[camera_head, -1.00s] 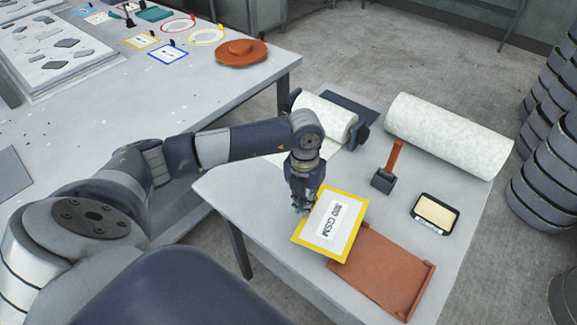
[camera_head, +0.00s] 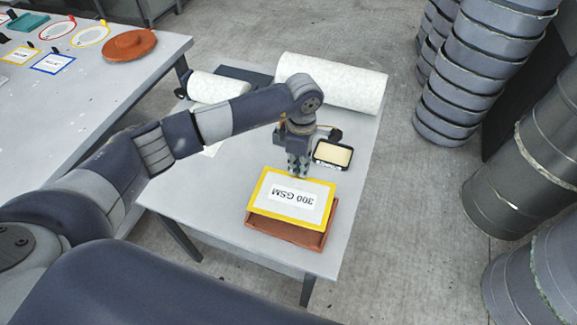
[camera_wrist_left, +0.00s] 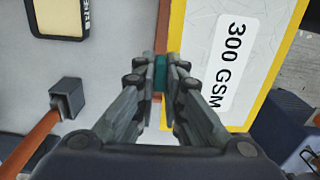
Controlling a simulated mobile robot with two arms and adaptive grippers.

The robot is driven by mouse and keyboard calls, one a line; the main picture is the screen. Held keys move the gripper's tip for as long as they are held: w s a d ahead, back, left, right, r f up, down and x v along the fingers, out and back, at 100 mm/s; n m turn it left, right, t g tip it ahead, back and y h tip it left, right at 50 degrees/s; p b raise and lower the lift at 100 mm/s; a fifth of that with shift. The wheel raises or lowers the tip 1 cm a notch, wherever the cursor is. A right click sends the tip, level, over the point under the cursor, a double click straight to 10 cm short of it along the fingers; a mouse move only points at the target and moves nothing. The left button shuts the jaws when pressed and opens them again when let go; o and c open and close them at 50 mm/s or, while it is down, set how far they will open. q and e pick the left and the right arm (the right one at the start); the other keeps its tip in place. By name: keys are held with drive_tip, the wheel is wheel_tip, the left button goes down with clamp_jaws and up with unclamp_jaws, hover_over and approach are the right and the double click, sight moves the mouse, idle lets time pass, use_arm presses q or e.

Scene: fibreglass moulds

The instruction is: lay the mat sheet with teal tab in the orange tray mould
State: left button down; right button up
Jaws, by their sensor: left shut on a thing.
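The mat sheet (camera_head: 268,207) is a white panel with a yellow border and a "300 GSM" label. Its teal tab (camera_wrist_left: 160,73) is pinched between the fingertips of my left gripper (camera_head: 298,172) at the sheet's far edge. The sheet also shows at the right of the left wrist view (camera_wrist_left: 226,12). The orange tray mould (camera_head: 286,232) lies on the small table, mostly covered by the sheet; its near wall and right side show. The sheet is over the tray, roughly lined up with it. I cannot tell whether it touches the tray floor. My right gripper is not in view.
A black device with a cream pad (camera_head: 332,154) lies beyond the sheet. A large white roll (camera_head: 345,84) and a smaller roll (camera_head: 215,87) lie behind. An orange-handled tool (camera_wrist_left: 66,97) shows in the wrist view. The left table holds a round orange mould (camera_head: 130,46).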

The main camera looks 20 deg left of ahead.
use_arm(q)
drive_tip(key=shift+w+d+r+m, duration=0.1)
drive_tip(key=shift+w+d+m, duration=0.05)
drive_tip(key=shift+d+m, duration=0.25)
drive_tip(key=shift+a, duration=0.1)
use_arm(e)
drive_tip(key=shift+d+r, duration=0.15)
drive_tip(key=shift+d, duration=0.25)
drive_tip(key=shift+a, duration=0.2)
use_arm(q)
drive_tip(key=shift+f+b, duration=0.3)
drive_tip(key=shift+b, duration=0.25)
wheel_tip(320, 180, down, 5)
drive_tip(key=b, duration=0.4)
drive_tip(key=shift+r+b, duration=0.15)
drive_tip(key=shift+b, duration=0.25)
drive_tip(key=shift+f+b, duration=0.65)
drive_tip(key=shift+f, duration=0.1)
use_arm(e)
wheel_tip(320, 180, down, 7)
use_arm(q)
drive_tip(key=shift+f+b, duration=0.2)
drive_tip(key=shift+b, duration=0.2)
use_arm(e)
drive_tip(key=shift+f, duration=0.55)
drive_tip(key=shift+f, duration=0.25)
